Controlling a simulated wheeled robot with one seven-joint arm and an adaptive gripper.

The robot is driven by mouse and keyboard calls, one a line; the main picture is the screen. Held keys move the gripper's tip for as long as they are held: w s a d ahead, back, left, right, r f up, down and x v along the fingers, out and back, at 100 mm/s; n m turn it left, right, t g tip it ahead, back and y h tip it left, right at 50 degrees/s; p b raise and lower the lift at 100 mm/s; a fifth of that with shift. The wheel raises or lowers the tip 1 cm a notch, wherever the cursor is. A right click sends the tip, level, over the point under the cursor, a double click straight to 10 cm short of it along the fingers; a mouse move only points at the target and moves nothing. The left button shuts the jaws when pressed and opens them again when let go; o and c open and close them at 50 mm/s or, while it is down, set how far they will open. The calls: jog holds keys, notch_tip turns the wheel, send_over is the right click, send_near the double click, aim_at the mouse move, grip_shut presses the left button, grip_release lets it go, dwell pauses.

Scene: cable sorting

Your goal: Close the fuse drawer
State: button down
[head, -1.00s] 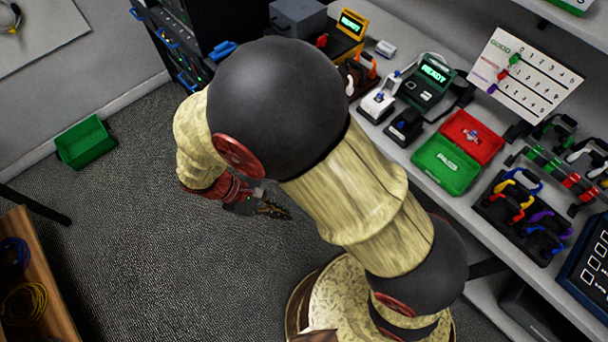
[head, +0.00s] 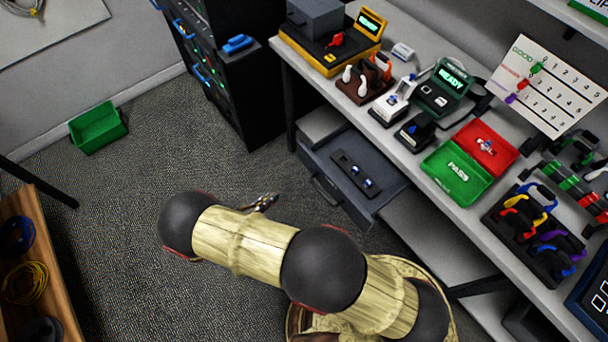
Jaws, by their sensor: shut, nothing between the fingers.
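The fuse drawer (head: 386,188) is a grey drawer under the workbench, standing open toward the floor on the left. Its bar handle (head: 324,190) is on the front face. Inside lies a dark strip (head: 349,168) with a few small blue-and-white fuses. My gripper (head: 268,200) is shut and empty. It shows small, to the left of the drawer's front in the picture and apart from it. Part of my gripper and wrist is hidden behind my own arm.
The workbench (head: 432,150) carries testers, a green and red tray (head: 462,162) and cable racks. A black cabinet (head: 235,85) with blue handles stands at the back. A green bin (head: 97,127) sits on the floor. Carpet left of the drawer is clear.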

jog(key=b, duration=0.3)
send_near(331, 157)
jog(key=shift+s+a+r, duration=0.1)
jog(key=shift+s+a, duration=0.2)
jog(key=shift+a, duration=0.05)
jog(key=shift+d, duration=0.1)
jog(key=p+x, duration=0.2)
jog(key=x, duration=2)
jog(key=shift+w, duration=0.2)
jog(key=shift+r, duration=0.1)
jog(key=shift+s+a, duration=0.2)
jog(key=shift+a, duration=0.1)
jog(key=p+v, duration=0.1)
jog(key=v, duration=1)
jog(key=shift+s+a+p, duration=0.25)
jog(key=shift+p, duration=0.05)
jog(key=shift+v, duration=0.8)
